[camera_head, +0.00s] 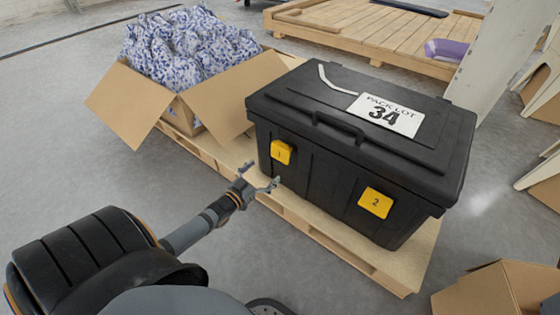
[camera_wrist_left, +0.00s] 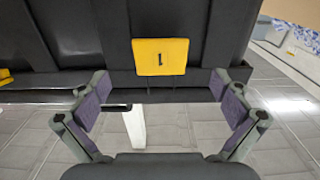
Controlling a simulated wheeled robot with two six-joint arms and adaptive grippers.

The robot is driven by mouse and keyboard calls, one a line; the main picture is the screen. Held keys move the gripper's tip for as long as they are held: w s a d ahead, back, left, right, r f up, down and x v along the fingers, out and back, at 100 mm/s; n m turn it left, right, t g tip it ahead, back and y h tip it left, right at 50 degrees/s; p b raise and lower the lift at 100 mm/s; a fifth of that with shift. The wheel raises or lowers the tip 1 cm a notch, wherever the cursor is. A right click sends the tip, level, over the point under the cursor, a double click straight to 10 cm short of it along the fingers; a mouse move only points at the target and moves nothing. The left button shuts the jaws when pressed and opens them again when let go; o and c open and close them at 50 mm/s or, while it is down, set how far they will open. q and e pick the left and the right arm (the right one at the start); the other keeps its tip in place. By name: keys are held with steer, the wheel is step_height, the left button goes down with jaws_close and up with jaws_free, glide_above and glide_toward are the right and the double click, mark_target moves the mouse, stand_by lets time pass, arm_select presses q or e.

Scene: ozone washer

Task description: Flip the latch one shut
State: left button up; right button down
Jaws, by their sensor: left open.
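A black lidded case (camera_head: 330,190) stands on a wooden pallet, its lid down, with a "PACK LOT 34" label on top. Yellow latch one (camera_head: 281,152), marked 1, is on the left of its front face. Yellow latch two (camera_head: 375,202), marked 2, is on the right. My left gripper (camera_head: 260,178) is open and empty, just in front of and below latch one. In the left wrist view, latch one (camera_wrist_left: 160,57) lies ahead between and beyond the open fingers (camera_wrist_left: 165,105), not touching them. Whether the latch is fully shut is unclear. My right gripper is not seen.
An open cardboard box (camera_head: 185,90) with blue-and-white patterned wrapping stands left of the case. The pallet (camera_head: 330,237) edge sticks out in front of the case. Another cardboard box (camera_head: 495,290) is at lower right. Grey floor in front is clear.

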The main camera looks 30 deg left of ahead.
mark_target(279, 158)
arm_select(q)
steer(key=w+b, duration=0.1)
steer(key=w, duration=0.1)
steer(key=w+b, duration=0.2)
steer(key=w, duration=0.1)
steer(key=w+b, duration=0.1)
steer(key=w, duration=0.2)
steer(key=shift+d+f+b, duration=0.2)
steer(key=shift+d+b, duration=0.15)
steer(key=shift+w+r, duration=0.1)
steer(key=shift+w, duration=0.2)
